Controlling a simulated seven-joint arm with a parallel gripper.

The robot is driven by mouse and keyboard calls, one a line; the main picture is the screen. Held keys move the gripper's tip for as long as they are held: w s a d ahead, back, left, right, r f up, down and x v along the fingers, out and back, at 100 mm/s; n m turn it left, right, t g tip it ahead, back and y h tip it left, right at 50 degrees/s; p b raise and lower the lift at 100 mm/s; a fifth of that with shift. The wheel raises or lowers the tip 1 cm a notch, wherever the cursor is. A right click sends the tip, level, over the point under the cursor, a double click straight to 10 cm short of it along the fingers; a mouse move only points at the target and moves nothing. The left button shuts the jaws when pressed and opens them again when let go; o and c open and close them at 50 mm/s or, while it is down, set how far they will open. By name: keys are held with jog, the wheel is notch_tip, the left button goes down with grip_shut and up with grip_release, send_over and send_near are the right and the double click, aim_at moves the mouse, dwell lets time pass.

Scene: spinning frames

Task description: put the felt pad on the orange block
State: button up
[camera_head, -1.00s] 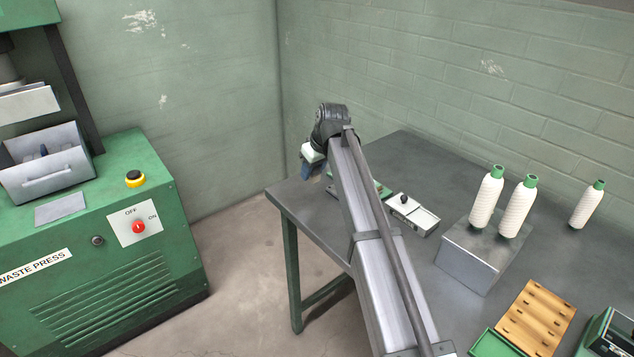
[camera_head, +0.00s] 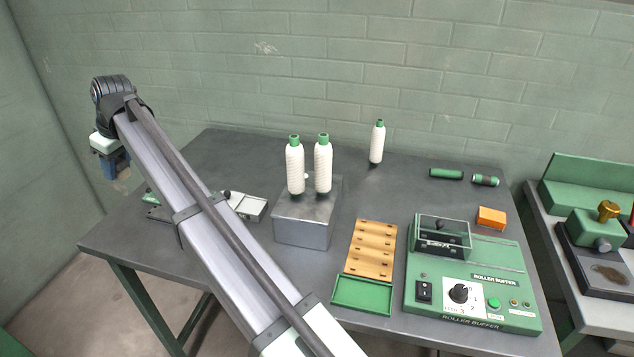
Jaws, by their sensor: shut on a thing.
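The orange block (camera_head: 491,218) lies on the grey table at the right, behind the roller buffer. My gripper (camera_head: 122,178) is at the far left, out past the table's left edge and far from the block. It points down and is shut on a small, dull, greyish-brown thing, which I take to be the felt pad (camera_head: 125,185). The pad is small and partly hidden by the blue fingers, so its shape is unclear. Nothing lies on top of the orange block.
Thread cones (camera_head: 295,167) stand on a metal box (camera_head: 303,222) mid-table, with another cone (camera_head: 377,143) behind. A wooden rack (camera_head: 371,250), green tray (camera_head: 362,296) and roller buffer (camera_head: 470,290) fill the front right. The back-left tabletop (camera_head: 235,150) is clear.

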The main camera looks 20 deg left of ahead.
jog(key=w+d+m+t, duration=0.2)
jog(key=w+d+m, duration=0.2)
jog(key=w+d, duration=1.6)
jog(key=w+d+m+t+h, duration=0.15)
jog(key=w+d, duration=0.35)
jog(key=d, duration=0.7)
jog(key=w+d+m+g, duration=0.1)
jog(key=w+d+m, duration=0.3)
jog(key=d, duration=0.8)
jog(key=m+t+h, duration=0.2)
jog(key=m+h, duration=0.1)
jog(key=m, duration=0.5)
send_over(492, 211)
jog(key=s, duration=0.1)
jog(key=shift+s+f, duration=0.2)
jog(key=shift+f, duration=7.3)
jog(key=shift+f, duration=0.1)
